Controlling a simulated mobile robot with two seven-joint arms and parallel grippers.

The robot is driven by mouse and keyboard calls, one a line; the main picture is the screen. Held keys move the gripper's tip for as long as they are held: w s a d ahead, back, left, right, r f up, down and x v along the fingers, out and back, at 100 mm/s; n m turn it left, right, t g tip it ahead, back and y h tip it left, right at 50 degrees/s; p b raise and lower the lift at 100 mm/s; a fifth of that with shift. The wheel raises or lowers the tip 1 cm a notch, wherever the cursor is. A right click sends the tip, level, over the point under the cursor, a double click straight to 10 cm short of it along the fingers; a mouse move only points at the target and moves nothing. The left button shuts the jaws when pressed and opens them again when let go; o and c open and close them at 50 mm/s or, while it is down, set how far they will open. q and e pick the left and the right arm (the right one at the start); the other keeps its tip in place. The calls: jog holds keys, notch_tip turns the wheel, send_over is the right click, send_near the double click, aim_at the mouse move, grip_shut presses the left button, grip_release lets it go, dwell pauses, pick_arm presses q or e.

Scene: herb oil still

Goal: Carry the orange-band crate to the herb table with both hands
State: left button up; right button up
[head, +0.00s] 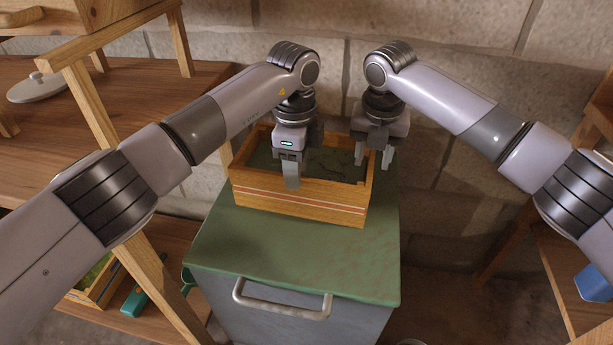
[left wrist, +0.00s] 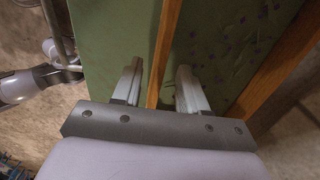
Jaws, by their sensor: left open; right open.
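The wooden crate (head: 295,203) with a thin orange-red and white band stands on a green-topped cabinet (head: 290,258). Dark green herbs with purple specks lie inside it. My left gripper (head: 289,178) is open at the crate's near long wall. In the left wrist view, its open fingers (left wrist: 160,88) are on either side of this wall (left wrist: 162,55), with a gap visible. My right gripper (head: 374,160) is open at the crate's right end, its fingers apart around the top of the end wall. I cannot tell which table is the herb table.
A wooden table (head: 45,115) with a pale lid (head: 38,87) stands at the left; a lower shelf there holds another crate (head: 98,280) and a teal object (head: 145,292). A shelf with a blue object (head: 594,284) is at the right. The cabinet has a front handle (head: 282,305).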

aim_at(298, 210)
pick_arm(q)
jog(key=shift+f, duration=3.6)
pick_arm(e)
jog(key=shift+w+d+f, duration=0.1)
jog(key=shift+w+f, duration=0.1)
jog(key=shift+f, duration=1)
jog(key=shift+w+f, duration=0.15)
jog(key=shift+f, duration=1.05)
jog(key=shift+w+d+f, duration=0.1)
jog(key=shift+w+f, duration=0.1)
jog(key=shift+f, duration=1)
jog(key=shift+a, duration=0.1)
pick_arm(q)
grip_shut()
pick_arm(e)
grip_shut()
pick_arm(q)
jog(key=shift+w+r, duration=0.1)
pick_arm(e)
jog(key=shift+r, duration=0.15)
